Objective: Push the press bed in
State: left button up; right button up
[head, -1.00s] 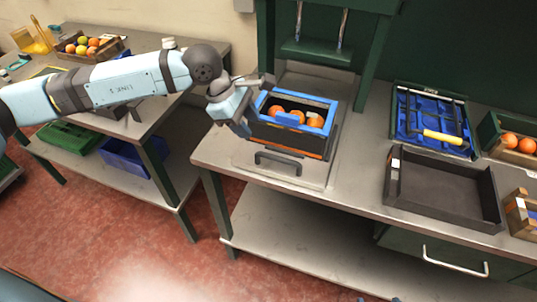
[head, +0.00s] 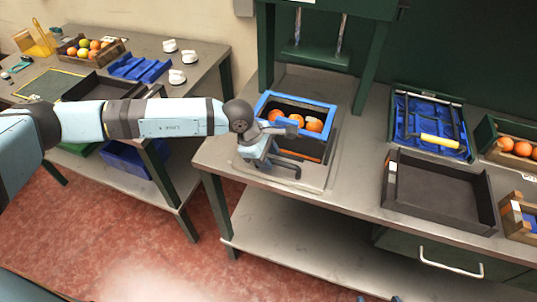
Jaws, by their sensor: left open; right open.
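The press bed (head: 312,184) is a flat grey plate on the bench, pulled forward of the green press frame (head: 372,65). A black crate with a blue rim (head: 325,103) stands on it, holding several oranges (head: 314,124). The bed's dark handle (head: 297,172) is at its front, mostly hidden by my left gripper. My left gripper (head: 281,150) is open at the crate's front left, over the handle; contact cannot be told. Two small dark tips of my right gripper (head: 380,299) show apart at the bottom edge.
An empty black tray (head: 440,215) and a blue crate with a yellow-handled tool (head: 440,141) are on the bench to the right. A side table (head: 205,62) with trays is at the left.

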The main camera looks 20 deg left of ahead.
pick_arm(q)
jog(key=shift+f, duration=0.1)
grip_shut()
jog(key=shift+w, duration=0.1)
